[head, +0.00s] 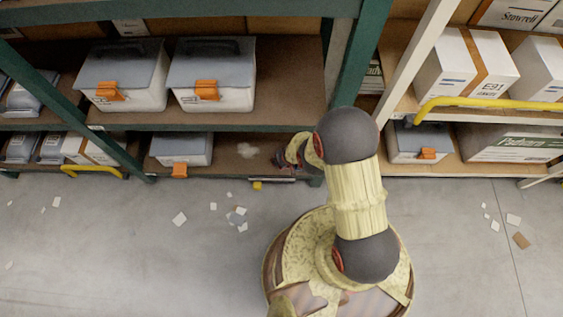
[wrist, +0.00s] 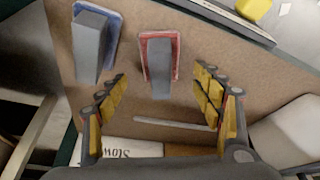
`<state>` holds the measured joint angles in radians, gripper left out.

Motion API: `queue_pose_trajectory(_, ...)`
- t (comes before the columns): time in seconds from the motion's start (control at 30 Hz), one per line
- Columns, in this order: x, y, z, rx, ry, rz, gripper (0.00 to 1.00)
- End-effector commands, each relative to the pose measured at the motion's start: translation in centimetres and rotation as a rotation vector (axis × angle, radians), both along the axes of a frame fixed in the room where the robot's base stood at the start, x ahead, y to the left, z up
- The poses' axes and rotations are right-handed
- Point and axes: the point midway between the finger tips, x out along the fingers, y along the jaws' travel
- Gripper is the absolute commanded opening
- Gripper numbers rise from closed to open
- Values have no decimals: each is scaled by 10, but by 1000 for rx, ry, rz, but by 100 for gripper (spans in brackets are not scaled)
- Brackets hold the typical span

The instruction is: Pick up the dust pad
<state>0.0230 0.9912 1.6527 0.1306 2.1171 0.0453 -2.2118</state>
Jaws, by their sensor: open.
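In the wrist view, a pad with a red base (wrist: 145,50) and a grey block handle lies on the brown shelf board (wrist: 130,20), ahead of and between my fingertips. A second pad with a blue base (wrist: 116,28) and a grey handle lies to its left. I cannot tell from looks alone which one is the dust pad. My gripper (wrist: 160,84) is open and empty, its yellow-padded fingers on either side of the red pad's near end. In the head view my gripper (head: 282,158) reaches into the lower shelf; the pads are hard to make out there.
A thin grey rod (wrist: 172,125) and a white box with lettering (wrist: 120,152) lie nearer the wrist. A yellow object (wrist: 254,8) is beyond the shelf edge. Paper scraps (head: 238,217) litter the floor.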

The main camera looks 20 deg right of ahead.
Motion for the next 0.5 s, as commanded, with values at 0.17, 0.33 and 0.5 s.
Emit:
queue_pose_trajectory(0.17, 8, 2, -21, 0, 1, -1, 67)
queue_pose_trajectory(0.33, 17, 2, -38, 0, 1, -1, 67)
queue_pose_trajectory(0.5, 20, 2, -41, 0, 0, 0, 67)
